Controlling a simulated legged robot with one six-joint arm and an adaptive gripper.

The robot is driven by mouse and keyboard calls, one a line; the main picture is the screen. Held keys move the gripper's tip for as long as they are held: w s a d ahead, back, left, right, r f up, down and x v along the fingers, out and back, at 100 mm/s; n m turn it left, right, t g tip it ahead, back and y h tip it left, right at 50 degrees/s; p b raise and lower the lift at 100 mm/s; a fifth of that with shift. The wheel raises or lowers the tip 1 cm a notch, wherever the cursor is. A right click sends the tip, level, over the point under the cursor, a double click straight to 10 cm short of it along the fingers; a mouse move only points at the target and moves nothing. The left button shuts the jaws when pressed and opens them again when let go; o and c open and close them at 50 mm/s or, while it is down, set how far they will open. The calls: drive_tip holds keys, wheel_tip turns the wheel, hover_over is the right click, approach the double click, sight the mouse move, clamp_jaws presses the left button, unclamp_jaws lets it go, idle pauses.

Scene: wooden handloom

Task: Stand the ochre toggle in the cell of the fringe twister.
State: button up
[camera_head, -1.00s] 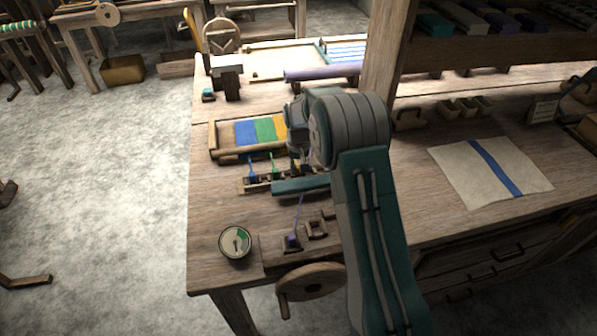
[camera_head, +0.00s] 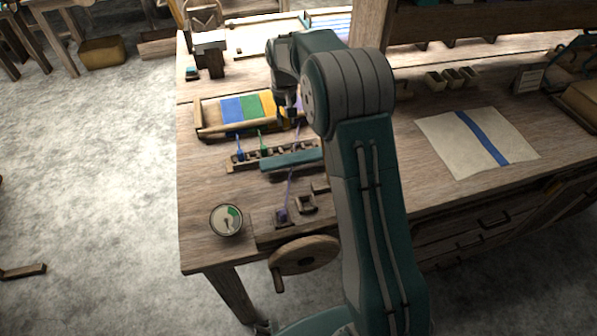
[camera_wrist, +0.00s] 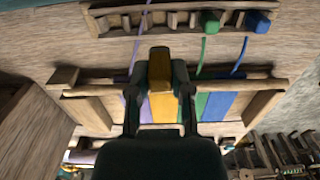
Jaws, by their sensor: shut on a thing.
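My gripper (camera_wrist: 160,88) is shut on the ochre toggle (camera_wrist: 159,66), gripped between its dark fingers in the wrist view. In the head view, my gripper (camera_head: 291,110) is raised over the frame of coloured bands; the toggle is hard to make out there. The fringe twister (camera_head: 262,228) lies at the table's front edge with a round wooden hand wheel (camera_head: 305,256). A purple toggle (camera_head: 281,214) stands in one of its cells. The square cell (camera_head: 305,203) to its right looks empty. My arm hides what lies farther right.
A slotted rack (camera_head: 231,165) holds a blue toggle (camera_wrist: 257,22) and a green toggle (camera_wrist: 210,22), with cords running to the band frame (camera_head: 205,122). A teal bar (camera_head: 291,160) lies before the rack. A dial (camera_head: 226,220) sits left of the twister. A purple cord (camera_head: 289,185) crosses between.

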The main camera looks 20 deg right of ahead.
idle(0.4)
drive_tip(key=s, duration=2)
drive_tip(key=shift+s+f, duration=0.1)
drive_tip(key=shift+f, duration=4.2)
drive_tip(key=o, duration=0.8)
drive_tip(key=shift+r, duration=0.1)
